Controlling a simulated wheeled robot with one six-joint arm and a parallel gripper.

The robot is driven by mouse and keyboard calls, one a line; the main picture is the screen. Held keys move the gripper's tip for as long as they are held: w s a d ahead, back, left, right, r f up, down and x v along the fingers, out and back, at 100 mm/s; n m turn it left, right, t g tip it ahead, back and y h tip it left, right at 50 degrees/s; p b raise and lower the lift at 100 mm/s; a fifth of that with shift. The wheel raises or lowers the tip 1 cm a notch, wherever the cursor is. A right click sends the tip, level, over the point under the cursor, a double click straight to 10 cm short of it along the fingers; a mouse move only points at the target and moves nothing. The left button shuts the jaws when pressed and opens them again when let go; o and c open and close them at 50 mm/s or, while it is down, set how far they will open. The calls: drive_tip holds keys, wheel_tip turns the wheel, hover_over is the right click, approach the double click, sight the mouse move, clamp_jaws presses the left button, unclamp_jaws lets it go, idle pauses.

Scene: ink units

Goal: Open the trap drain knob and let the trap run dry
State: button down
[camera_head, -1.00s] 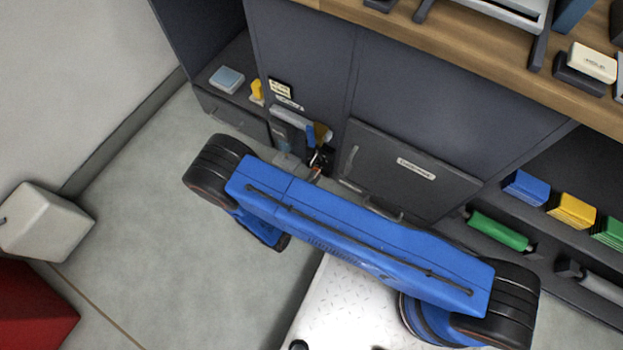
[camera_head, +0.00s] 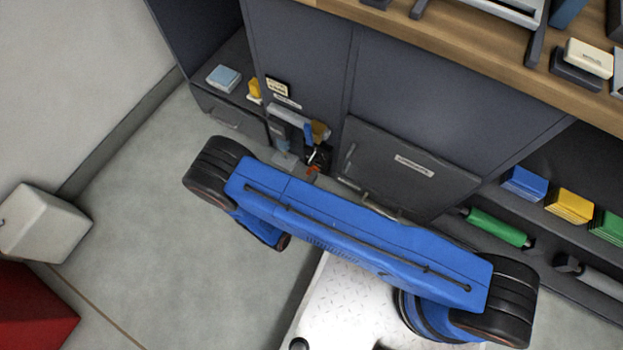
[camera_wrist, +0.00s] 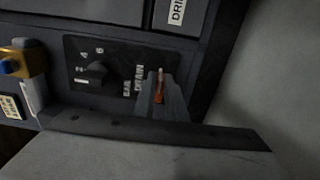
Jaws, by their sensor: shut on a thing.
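The trap drain knob shows in the wrist view as a small orange-red piece (camera_wrist: 159,97) beside the "DRAIN" lettering, at the lower right of a black dial panel. My gripper (camera_wrist: 160,84) is shut on it, with the grey fingers on either side hiding most of it. How far the knob is turned cannot be told. The panel (camera_wrist: 115,57) also bears a black dial (camera_wrist: 98,71) with number marks. In the head view the knob area (camera_head: 312,169) is small, dark and partly hidden behind my blue arm. No flowing liquid is visible.
A labelled grey cabinet door (camera_head: 400,175) stands right of the knob area. A yellow piece (camera_head: 254,89) and a brass-coloured piece (camera_head: 320,131) sit near it. Shelves with coloured blocks (camera_head: 575,207) are at right. Open grey floor (camera_head: 140,230) lies to the left.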

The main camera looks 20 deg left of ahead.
drive_tip(key=shift+m, duration=0.3)
drive_tip(key=c, duration=1.8)
unclamp_jaws()
drive_tip(key=s+a, duration=0.1)
drive_tip(key=s, duration=1.6)
drive_tip(key=shift+s+a, duration=0.25)
